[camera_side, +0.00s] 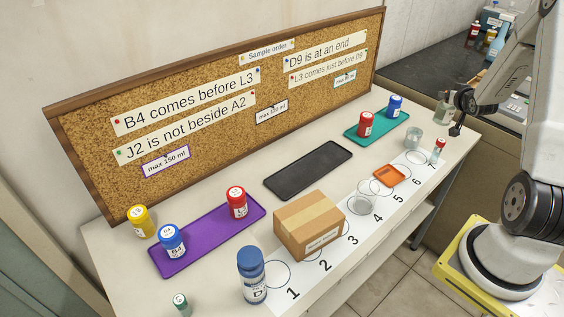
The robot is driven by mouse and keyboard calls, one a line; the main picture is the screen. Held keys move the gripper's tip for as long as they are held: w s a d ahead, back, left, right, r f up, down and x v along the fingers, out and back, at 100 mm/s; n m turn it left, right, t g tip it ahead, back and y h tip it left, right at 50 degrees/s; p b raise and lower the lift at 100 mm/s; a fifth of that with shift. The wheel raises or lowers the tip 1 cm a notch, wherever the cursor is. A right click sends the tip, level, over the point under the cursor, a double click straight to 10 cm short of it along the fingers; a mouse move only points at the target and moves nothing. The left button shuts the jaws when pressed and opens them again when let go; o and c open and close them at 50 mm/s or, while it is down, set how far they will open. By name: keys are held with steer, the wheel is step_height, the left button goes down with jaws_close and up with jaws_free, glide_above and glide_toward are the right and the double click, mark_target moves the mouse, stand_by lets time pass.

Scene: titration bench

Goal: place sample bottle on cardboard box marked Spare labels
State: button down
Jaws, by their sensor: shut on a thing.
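The cardboard box (309,224) stands shut on the bench, near numbers 2 and 3 of the white strip. Its front has a white label too small to read, and its top is bare. My dark gripper (457,112) is at the far right end of the bench, well away from the box. It appears shut on a clear, pale-labelled bottle (445,107). The jaws are small and partly hidden, so the exact grip and any gap below the bottle are unclear.
A purple tray (208,246) holds blue and red-capped bottles; a teal tray (384,122) holds two more. A black tray (308,169) is empty. A large blue-capped bottle (252,275), a beaker (365,196) and an orange dish (389,176) flank the box. A corkboard (230,135) stands behind.

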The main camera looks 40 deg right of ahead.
steer(key=w+a+r+n+t+y, duration=0.1)
steer(key=w+a+n+y, duration=0.3)
steer(key=a, duration=0.5)
steer(key=w+a+r+n+t+y, duration=0.1)
steer(key=w+a+n+t+y, duration=0.15)
steer(key=w+a, duration=0.4)
steer(key=w+a+r+n+t+y, duration=0.1)
steer(key=w+a+n+y, duration=0.3)
steer(key=a, duration=0.7)
steer(key=s+a+n+g+y, duration=0.3)
steer(key=a+n+y, duration=0.1)
steer(key=a, duration=0.6)
steer(key=s+a+n+g+y, duration=0.3)
steer(key=a+n+y, duration=0.1)
steer(key=a, duration=0.5)
steer(key=s+a+n+g+y, duration=0.3)
steer(key=s+a+n+y, duration=0.1)
steer(key=a, duration=0.6)
steer(key=shift+w+d+f, duration=0.1)
steer(key=shift+d+f, duration=0.05)
steer(key=shift+f, duration=0.8)
steer(key=shift+w+d+f, duration=0.1)
steer(key=shift+f, duration=0.8)
steer(key=shift+h, duration=0.25)
steer(key=shift+f, duration=1.75)
steer(key=shift+f, duration=0.1)
